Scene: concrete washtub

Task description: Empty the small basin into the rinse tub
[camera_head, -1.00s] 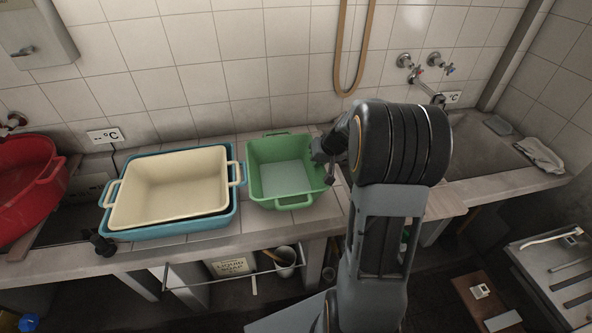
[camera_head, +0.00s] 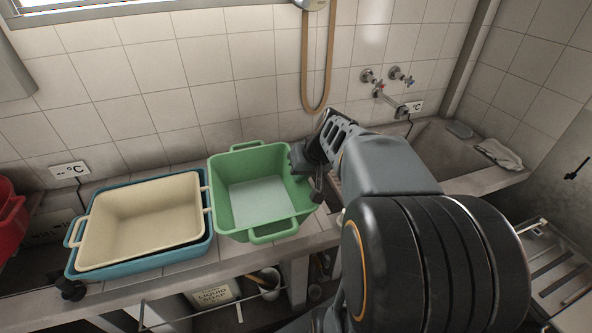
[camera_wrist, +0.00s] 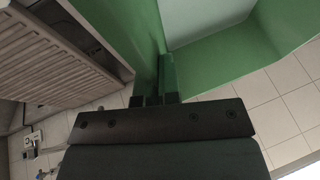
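The green basin (camera_head: 229,190) is at the middle of the counter in the head view, upright, and seems raised a little off it. A pale flat surface (camera_head: 260,200) shows inside it; I cannot tell whether it is liquid or the floor. My gripper (camera_head: 306,168) is at its right wall. In the wrist view the fingers (camera_wrist: 155,99) are closed over the green wall (camera_wrist: 147,45). To the left, a cream tub (camera_head: 140,215) sits in a larger blue tub (camera_head: 205,240); its inside looks empty. I cannot tell which tub is the rinse tub.
A red tub (camera_head: 10,222) is cut off at the far left. A sink (camera_head: 440,150) with taps (camera_head: 390,80) and a cloth (camera_head: 498,153) is at the right. A hose (camera_head: 304,70) hangs on the tiled wall behind the green basin.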

